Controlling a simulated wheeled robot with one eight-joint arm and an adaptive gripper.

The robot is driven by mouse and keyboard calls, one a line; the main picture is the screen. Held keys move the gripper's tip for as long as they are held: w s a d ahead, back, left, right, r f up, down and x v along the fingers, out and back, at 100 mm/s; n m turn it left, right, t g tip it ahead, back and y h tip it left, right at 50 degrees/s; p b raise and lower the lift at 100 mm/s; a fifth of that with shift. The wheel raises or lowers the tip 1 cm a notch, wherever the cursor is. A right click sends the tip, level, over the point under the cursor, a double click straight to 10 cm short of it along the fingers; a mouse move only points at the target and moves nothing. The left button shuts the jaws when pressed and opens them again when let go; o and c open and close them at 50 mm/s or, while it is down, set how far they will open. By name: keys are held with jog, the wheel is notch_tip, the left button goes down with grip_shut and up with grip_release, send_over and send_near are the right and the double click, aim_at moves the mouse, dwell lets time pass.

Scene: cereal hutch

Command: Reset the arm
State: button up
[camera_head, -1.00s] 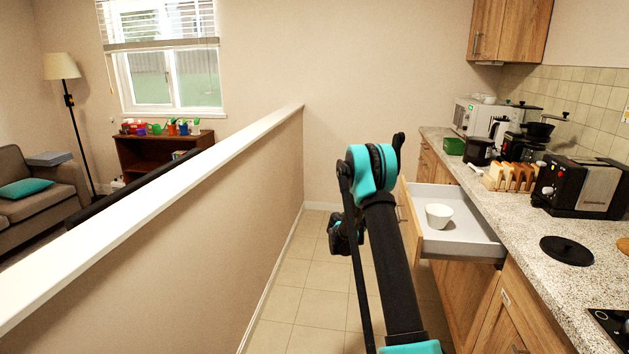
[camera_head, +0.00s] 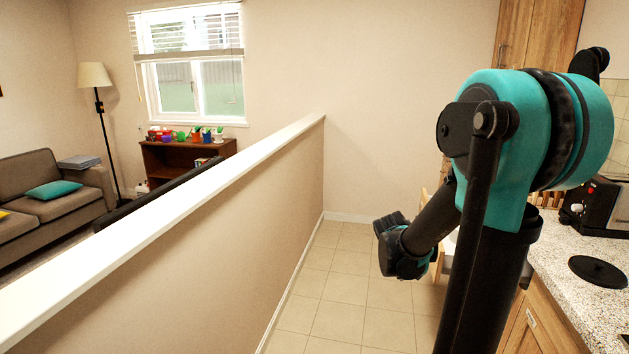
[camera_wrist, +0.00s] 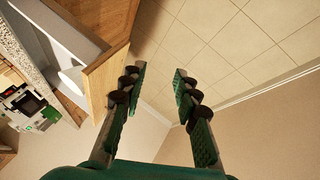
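My arm rises large at the right of the head view, its elbow high and its far end bent down over the tiled floor. My gripper (camera_head: 400,250) hangs between the half-wall and the counter. In the wrist view my gripper (camera_wrist: 159,92) shows two fingers spread apart with nothing between them. The open drawer (camera_wrist: 68,48) is beside the fingers on the left of the wrist view, with part of a white bowl (camera_wrist: 72,78) inside it. In the head view my arm hides most of the drawer.
A half-wall with a white top (camera_head: 215,180) runs along the left. The counter (camera_head: 565,265) on the right holds a black toaster (camera_head: 597,207) and a dark round lid (camera_head: 598,271). The tiled floor (camera_head: 340,290) between them is clear.

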jog(key=s+a+f+y, duration=0.2)
jog(key=s+a, duration=0.2)
jog(key=s, duration=0.5)
jog(key=s+a+f+m+y, duration=0.1)
jog(key=s+a+f+y, duration=0.1)
jog(key=s+a, duration=0.3)
jog(key=s, duration=0.4)
jog(key=shift+s+f+g+y, duration=0.2)
jog(key=shift+f+g+y, duration=0.1)
jog(key=shift+y, duration=0.1)
